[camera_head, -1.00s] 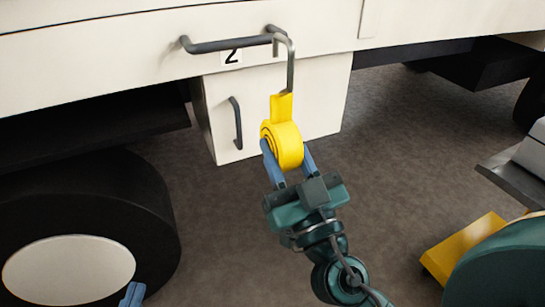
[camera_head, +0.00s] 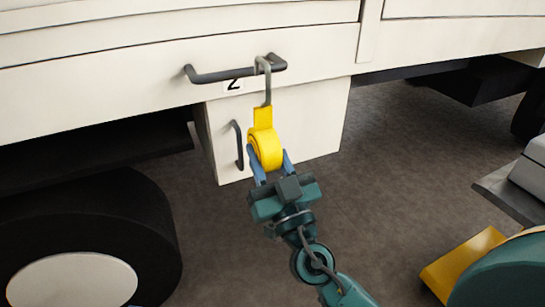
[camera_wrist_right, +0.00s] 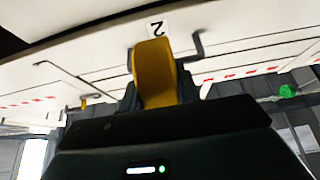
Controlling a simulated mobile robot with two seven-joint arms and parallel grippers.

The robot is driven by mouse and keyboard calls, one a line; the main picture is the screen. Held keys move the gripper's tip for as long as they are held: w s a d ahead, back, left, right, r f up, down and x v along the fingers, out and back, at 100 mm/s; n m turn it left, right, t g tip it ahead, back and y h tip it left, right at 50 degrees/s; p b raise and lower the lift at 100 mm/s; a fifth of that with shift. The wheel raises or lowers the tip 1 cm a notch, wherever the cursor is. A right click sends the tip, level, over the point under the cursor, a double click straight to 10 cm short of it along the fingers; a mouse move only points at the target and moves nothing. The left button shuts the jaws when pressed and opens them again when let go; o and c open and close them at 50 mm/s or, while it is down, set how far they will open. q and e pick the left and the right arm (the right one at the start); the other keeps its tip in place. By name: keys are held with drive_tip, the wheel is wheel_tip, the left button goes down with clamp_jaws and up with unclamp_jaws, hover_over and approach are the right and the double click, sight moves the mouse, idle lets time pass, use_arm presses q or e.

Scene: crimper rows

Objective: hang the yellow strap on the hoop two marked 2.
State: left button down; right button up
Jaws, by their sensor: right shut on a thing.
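The yellow strap (camera_head: 266,149) is a coiled roll with a grey metal hook (camera_head: 268,90) rising from its top. My right gripper (camera_head: 269,171) is shut on the roll and holds it upright. The hook's bend overlaps the right part of hoop two (camera_head: 222,75), a dark bar handle under the white side panel; I cannot tell whether it rests on the bar. A plate marked 2 (camera_head: 233,85) sits just below the bar. The strap also shows in the right wrist view (camera_wrist_right: 155,75), close in front, with the 2 plate (camera_wrist_right: 157,28) behind. My left gripper is not in view.
A white box (camera_head: 300,130) with a dark vertical handle (camera_head: 237,145) hangs under the panel, behind the strap. A large black wheel (camera_head: 120,215) stands at left. A yellow block (camera_head: 460,262) is at lower right. Brown ground (camera_head: 400,160) is open at right.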

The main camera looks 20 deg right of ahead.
drive_tip(key=shift+w+a+r+p, duration=0.1)
drive_tip(key=shift+w+p, duration=0.6)
drive_tip(key=shift+w, duration=1.7)
use_arm(q)
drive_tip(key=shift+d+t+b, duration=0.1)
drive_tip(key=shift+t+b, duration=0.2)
drive_tip(key=shift+b, duration=1)
use_arm(e)
drive_tip(key=shift+w+f, duration=0.75)
drive_tip(key=shift+w, duration=0.35)
drive_tip(key=shift+w+f, duration=0.7)
drive_tip(key=shift+w, duration=0.35)
drive_tip(key=o, duration=1.3)
drive_tip(key=shift+c, duration=0.2)
drive_tip(key=shift+a+f, duration=0.1)
drive_tip(key=shift+f, duration=0.05)
